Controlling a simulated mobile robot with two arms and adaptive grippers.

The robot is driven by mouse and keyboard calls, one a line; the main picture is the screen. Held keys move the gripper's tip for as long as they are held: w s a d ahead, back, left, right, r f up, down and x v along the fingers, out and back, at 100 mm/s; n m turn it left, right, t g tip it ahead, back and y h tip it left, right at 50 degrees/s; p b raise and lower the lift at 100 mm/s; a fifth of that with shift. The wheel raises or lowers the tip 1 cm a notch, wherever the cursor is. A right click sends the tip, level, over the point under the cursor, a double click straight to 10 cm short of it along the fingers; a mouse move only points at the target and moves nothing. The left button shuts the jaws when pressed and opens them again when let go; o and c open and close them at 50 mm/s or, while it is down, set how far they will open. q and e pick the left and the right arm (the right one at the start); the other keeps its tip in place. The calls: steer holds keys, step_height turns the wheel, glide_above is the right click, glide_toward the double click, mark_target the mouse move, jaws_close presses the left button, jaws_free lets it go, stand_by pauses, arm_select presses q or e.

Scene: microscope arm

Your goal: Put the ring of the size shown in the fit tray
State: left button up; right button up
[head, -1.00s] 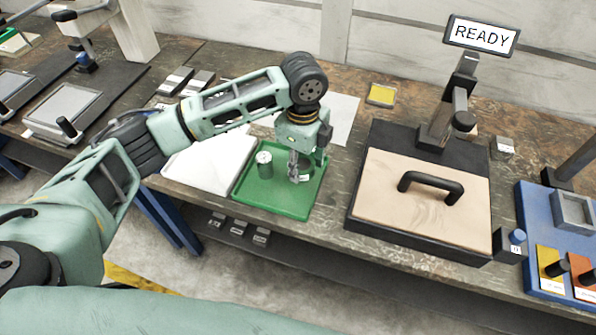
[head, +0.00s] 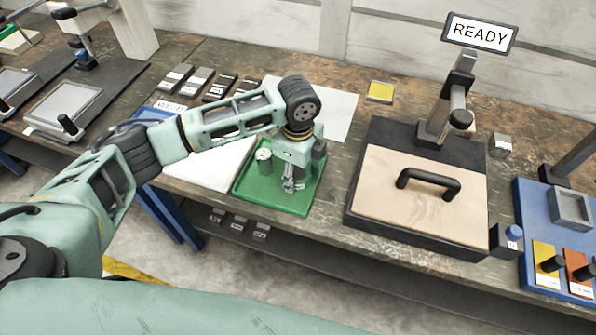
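My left gripper (head: 289,186) points down over the right part of a green tray (head: 258,198) on the bench. It is small and partly behind its own wrist, so I cannot tell whether its fingers are open or hold anything. A green cylinder with a pale top (head: 264,161) stands in the tray, left of the gripper. No ring shows clearly; any ring at the fingers is too small or hidden to make out. I cannot tell which tray is the fit tray. My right gripper is not in view.
A microscope-like stand (head: 446,120) carries a screen (head: 480,33) reading READY above a pale board (head: 420,205) with a black handle. A white tray (head: 205,165) lies left of the green one. Dark labelled blocks (head: 219,88) line the back. A blue fixture (head: 530,225) stands far right.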

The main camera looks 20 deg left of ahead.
mark_target(298, 174)
arm_select(q)
steer(key=shift+o, duration=0.2)
steer(key=shift+r, duration=0.25)
step_height(298, 174, up, 12)
steer(key=b, duration=0.1)
steer(key=shift+f, duration=0.15)
stand_by(0.5)
